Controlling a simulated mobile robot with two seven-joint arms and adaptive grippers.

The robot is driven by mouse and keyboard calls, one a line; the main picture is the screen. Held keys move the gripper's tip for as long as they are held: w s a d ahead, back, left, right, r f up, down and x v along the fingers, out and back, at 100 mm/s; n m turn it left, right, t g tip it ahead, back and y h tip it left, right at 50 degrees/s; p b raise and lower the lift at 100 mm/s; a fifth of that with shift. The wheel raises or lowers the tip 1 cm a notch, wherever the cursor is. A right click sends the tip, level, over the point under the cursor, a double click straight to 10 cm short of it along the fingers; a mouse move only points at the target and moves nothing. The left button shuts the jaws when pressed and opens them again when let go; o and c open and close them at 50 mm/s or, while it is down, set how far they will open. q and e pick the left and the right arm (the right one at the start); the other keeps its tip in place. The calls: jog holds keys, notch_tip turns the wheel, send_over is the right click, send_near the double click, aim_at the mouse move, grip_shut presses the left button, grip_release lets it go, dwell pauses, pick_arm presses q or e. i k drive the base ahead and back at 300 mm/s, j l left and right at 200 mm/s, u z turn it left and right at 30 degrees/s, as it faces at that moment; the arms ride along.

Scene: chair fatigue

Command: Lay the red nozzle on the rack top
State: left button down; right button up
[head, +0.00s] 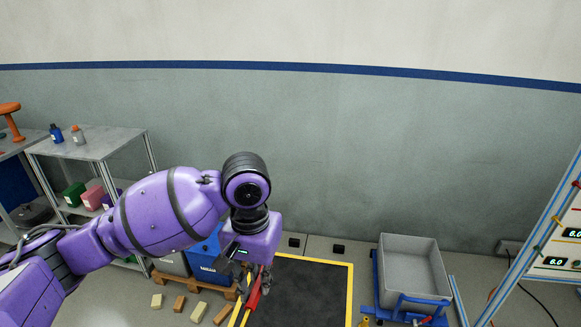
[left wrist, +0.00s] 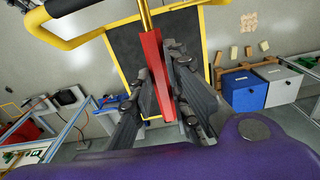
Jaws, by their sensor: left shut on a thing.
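My left gripper (head: 257,283) is shut on the red nozzle (head: 253,294), which hangs below the wrist in the head view. In the left wrist view the red nozzle (left wrist: 157,78) is a long red bar between the dark fingers (left wrist: 165,68), with a brass-coloured rod at its far end. The grey rack top (head: 100,142) is at the left in the head view, well away from the nozzle. A blue bottle (head: 57,133) and a grey bottle with an orange cap (head: 77,135) stand on its left part. My right gripper is not in view.
Green and pink containers (head: 92,195) sit on the rack's lower shelf. A blue bin (head: 208,262) stands on a wooden pallet, with loose blocks (head: 198,312) in front. A yellow-edged dark mat (head: 315,290) lies below. A grey tub (head: 408,275) on a blue cart stands right.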

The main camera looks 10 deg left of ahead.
aim_at(105, 146)
jog(key=k+j+z, duration=0.25)
jog(key=k+j, duration=0.3)
jog(key=j+z, duration=0.1)
jog(key=j, duration=0.4)
jog(key=k+j, duration=0.15)
jog(key=j, duration=0.35)
jog(key=k+j+z, duration=0.15)
jog(key=j, duration=0.3)
jog(key=j+z, duration=0.1)
jog(key=j, duration=0.75)
jog(key=k+j+z, duration=0.15)
jog(key=j, duration=0.25)
jog(key=k+j, duration=0.1)
jog(key=j, duration=0.25)
jog(key=k+j+z, duration=0.1)
jog(key=j, duration=0.25)
jog(key=k+j, duration=0.1)
jog(key=j, duration=0.25)
jog(key=j+z, duration=0.25)
jog(key=j, duration=0.7)
jog(key=k+j+z, duration=0.1)
jog(key=j+z, duration=0.2)
jog(key=j, duration=1.55)
